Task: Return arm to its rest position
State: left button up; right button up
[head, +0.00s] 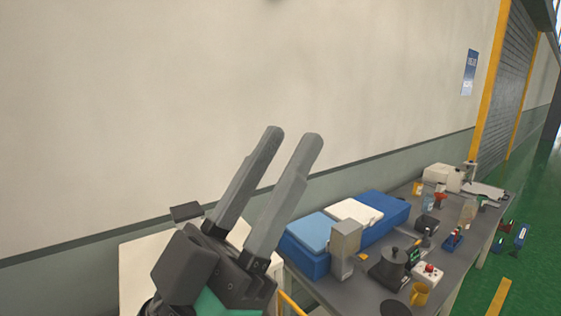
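My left gripper (293,138) rises from the bottom of the head view, its two long grey fingers pointing up and slightly right. The fingers are parallel with a clear gap between them, and nothing is held there. The wall shows behind the fingertips. Behind and to the right of the gripper, a light blue pad (312,231) lies on a blue box, and a white pad (354,212) lies on the blue box (388,206) beside it. My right gripper is not in view.
A grey table (350,292) carries a beige block (345,238), a dark round-topped device (392,262), a yellow mug (418,294) and a white box with a red button (428,273). A white surface (140,270) is partly hidden behind my gripper. Green floor (530,200) lies right of the table.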

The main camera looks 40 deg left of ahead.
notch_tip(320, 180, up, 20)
jog(key=p, duration=2)
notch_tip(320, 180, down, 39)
jog(key=b, duration=3.9)
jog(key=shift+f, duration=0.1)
